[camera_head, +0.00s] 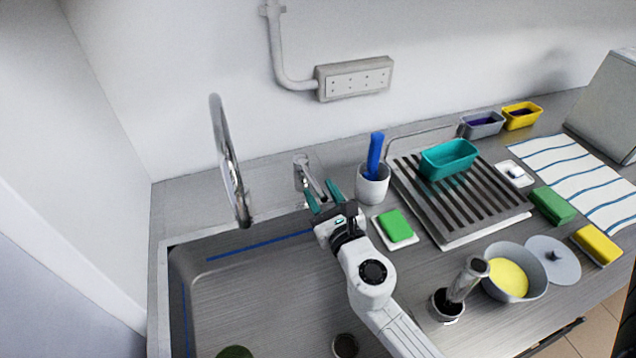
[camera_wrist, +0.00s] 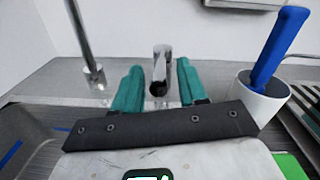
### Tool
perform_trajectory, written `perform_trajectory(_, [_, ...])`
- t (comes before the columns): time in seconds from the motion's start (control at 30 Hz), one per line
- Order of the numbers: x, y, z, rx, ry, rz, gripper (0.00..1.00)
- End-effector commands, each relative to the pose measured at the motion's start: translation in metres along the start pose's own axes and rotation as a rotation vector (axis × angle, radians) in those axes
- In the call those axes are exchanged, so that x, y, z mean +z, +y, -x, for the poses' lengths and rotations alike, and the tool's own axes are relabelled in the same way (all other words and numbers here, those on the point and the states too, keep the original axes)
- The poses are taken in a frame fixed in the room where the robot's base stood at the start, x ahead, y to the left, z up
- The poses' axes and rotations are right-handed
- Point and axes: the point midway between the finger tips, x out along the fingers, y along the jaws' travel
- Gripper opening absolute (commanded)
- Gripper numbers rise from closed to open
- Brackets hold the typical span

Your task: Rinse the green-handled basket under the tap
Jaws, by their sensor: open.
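My gripper (camera_head: 322,192) is open at the back edge of the sink (camera_head: 260,290). Its two teal fingers also show in the wrist view (camera_wrist: 160,82). The tap's metal lever (camera_head: 313,185) stands just beyond the fingers. In the wrist view the lever (camera_wrist: 161,64) appears between them, and I cannot tell whether they touch it. The curved tap spout (camera_head: 230,175) rises to the left; no water shows. A dark green thing (camera_head: 235,352) in the sink is cut off by the bottom edge; it may be part of the green-handled basket. No whole basket is in view.
Right of my gripper stand a white cup (camera_head: 372,188) with a blue-handled tool (camera_head: 376,152) and a green sponge (camera_head: 396,225). A teal tub (camera_head: 448,158) sits on the drying rack (camera_head: 440,215). A bowl of yellow contents (camera_head: 512,278) stands near the front.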

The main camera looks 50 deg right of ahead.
Motion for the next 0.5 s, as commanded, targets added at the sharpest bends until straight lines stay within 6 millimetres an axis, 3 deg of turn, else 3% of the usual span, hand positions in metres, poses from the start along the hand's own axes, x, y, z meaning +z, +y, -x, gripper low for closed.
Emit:
perform_trajectory(0.2, [0.000,0.000,-0.019,0.000,0.000,-0.001,0.42])
perform_trajectory(0.5, [-0.001,0.000,-0.022,0.001,0.001,-0.001,0.42])
